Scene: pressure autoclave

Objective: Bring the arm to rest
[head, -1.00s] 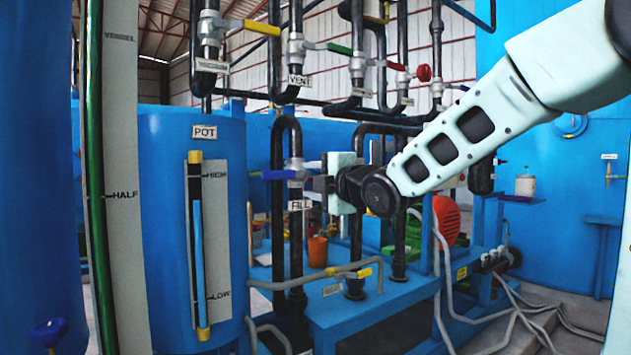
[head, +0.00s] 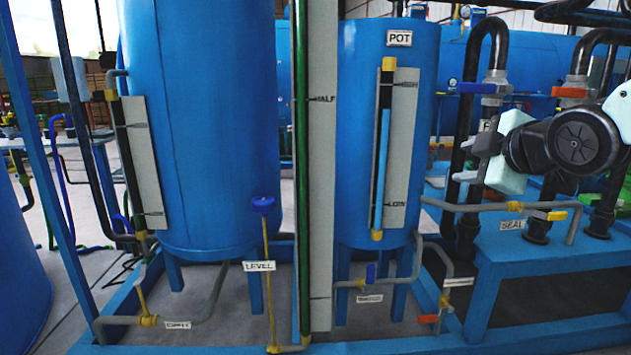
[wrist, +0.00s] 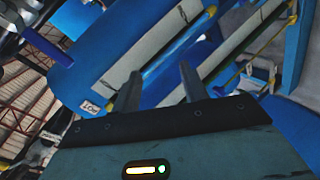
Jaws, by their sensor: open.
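My gripper (head: 468,160) is at the right side of the head view, pointing left, with its two fingers apart and nothing between them. It is in front of the black pipes, right of the blue tank marked POT (head: 355,150). In the wrist view my gripper's fingers (wrist: 159,88) stand apart at the middle, with blue tank and gauge parts beyond them. Most of my arm is outside the head view, off its right edge.
A blue knob (head: 263,204) stands over the LEVEL label (head: 258,266). Grey floor shows at lower left.

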